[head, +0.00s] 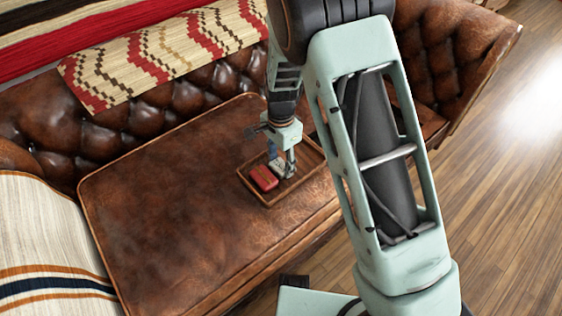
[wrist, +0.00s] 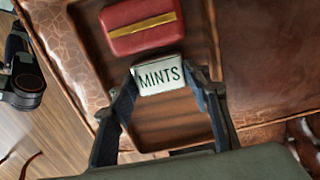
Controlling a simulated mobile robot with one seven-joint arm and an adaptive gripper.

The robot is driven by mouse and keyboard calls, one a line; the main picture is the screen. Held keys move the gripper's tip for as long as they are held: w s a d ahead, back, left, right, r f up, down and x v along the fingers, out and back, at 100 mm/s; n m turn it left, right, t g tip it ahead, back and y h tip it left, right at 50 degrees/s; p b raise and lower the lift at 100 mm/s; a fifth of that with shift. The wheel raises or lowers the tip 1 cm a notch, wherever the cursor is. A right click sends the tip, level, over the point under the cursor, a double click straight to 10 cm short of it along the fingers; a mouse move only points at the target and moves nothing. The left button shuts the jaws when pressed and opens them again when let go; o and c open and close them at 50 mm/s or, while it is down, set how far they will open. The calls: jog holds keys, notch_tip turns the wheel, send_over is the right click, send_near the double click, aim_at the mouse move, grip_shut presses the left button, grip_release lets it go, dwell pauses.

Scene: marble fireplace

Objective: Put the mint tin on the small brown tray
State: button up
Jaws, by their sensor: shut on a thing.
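The mint tin (wrist: 160,76) is a small pale box lettered "MINTS". My gripper (wrist: 162,82) is shut on it, one finger at each side, in the wrist view. In the head view my gripper (head: 282,172) is over the small brown tray (head: 262,202), and the tin (head: 275,163) shows in part beside the fingers. The tray also shows in the wrist view (wrist: 160,128), beneath the tin. I cannot tell whether the tin touches the tray floor.
A red box with a gold band (wrist: 143,26) lies in the tray next to the tin; it also shows in the head view (head: 264,178). The tray rests on a brown leather sofa seat (head: 170,215).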

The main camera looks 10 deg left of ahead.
aim_at(281, 165)
jog(key=shift+f, duration=0.2)
jog(key=o, duration=1.2)
jog(key=shift+o, duration=0.2)
jog(key=shift+r, duration=0.1)
notch_tip(281, 165, up, 12)
jog(key=p, duration=0.3)
jog(key=shift+r, duration=0.15)
